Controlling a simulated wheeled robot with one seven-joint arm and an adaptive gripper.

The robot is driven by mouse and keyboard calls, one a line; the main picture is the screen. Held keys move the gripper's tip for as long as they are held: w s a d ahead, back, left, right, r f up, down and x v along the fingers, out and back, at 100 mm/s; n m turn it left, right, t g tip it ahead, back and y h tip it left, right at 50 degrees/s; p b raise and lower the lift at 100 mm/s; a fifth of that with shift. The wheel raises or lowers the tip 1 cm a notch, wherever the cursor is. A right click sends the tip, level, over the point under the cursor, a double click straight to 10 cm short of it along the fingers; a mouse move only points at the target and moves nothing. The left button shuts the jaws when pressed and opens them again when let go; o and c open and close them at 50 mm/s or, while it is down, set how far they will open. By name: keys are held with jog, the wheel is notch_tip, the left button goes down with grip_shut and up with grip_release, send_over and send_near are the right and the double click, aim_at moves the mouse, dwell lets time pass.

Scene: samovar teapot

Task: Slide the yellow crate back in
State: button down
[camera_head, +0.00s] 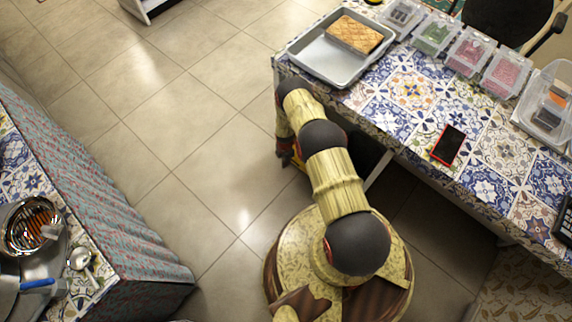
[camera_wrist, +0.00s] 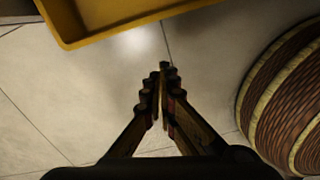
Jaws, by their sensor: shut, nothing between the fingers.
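The yellow crate (camera_wrist: 130,22) shows in the wrist view at the top left, cut off by the frame's top edge. In the head view my gripper hangs low beside the table and is mostly hidden by my arm. Only a small yellow patch shows there, and I cannot tell if it is the crate.
The patterned table (camera_head: 412,90) stands at the upper right, with a metal tray (camera_head: 316,62), plastic boxes and a red-edged phone (camera_head: 448,145) on it. A counter (camera_head: 110,215) stands at the left. Tiled floor (camera_head: 170,130) between them is clear. My round base is close at the wrist view's right.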

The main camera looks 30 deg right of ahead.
jog(key=w+d+f+n+b, duration=0.2)
jog(key=d+f+b, duration=0.2)
jog(key=f, duration=0.6)
jog(key=shift+n+b, duration=0.4)
jog(key=shift+b, duration=0.55)
jog(key=shift+d, duration=0.1)
